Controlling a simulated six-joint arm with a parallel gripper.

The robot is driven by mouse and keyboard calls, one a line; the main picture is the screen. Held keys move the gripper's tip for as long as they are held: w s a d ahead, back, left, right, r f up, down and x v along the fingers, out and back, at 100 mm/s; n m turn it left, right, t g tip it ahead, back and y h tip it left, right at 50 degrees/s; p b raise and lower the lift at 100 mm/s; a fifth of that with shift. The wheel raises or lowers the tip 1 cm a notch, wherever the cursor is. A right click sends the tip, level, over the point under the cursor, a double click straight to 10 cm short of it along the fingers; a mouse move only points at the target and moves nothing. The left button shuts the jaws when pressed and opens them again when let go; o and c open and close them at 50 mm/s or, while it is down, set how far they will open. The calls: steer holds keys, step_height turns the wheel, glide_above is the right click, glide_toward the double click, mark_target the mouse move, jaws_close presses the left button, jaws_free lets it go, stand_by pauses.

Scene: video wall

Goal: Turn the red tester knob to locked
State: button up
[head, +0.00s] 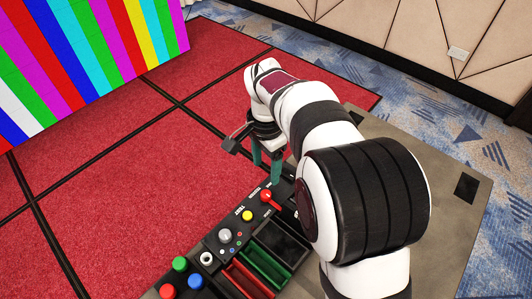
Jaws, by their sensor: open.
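The red tester knob (267,196) sits near the far end of the black panel (213,243), in the lower middle of the head view. Its short lever points toward the lower right. The lettering around it is too small to read. My gripper (266,174), with green fingers, points down just beyond the knob in the picture. It is open, with nothing seen between the fingers. It appears apart from the knob, but the exact gap cannot be told from this view.
A yellow knob (247,215) and a grey knob (225,236) share the panel. Red (167,291), green (180,264) and blue (196,281) buttons stand at the lower left. Green (268,264) and red (243,282) trays lie alongside. My arm covers much of the table (440,190).

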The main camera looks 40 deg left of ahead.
step_height(320, 180, up, 5)
steer(key=shift+f, duration=0.1)
stand_by(0.3)
steer(key=d+r+m, duration=0.1)
steer(key=d+r, duration=0.2)
steer(key=d, duration=0.7)
steer(key=d+r+m, duration=0.1)
steer(key=d+r, duration=0.1)
steer(key=d, duration=0.8)
steer(key=s+d+f+m+y, duration=0.1)
steer(key=s+d+f, duration=0.3)
steer(key=s+d, duration=1)
steer(key=shift+f+y, duration=0.2)
steer(key=shift+y, duration=0.2)
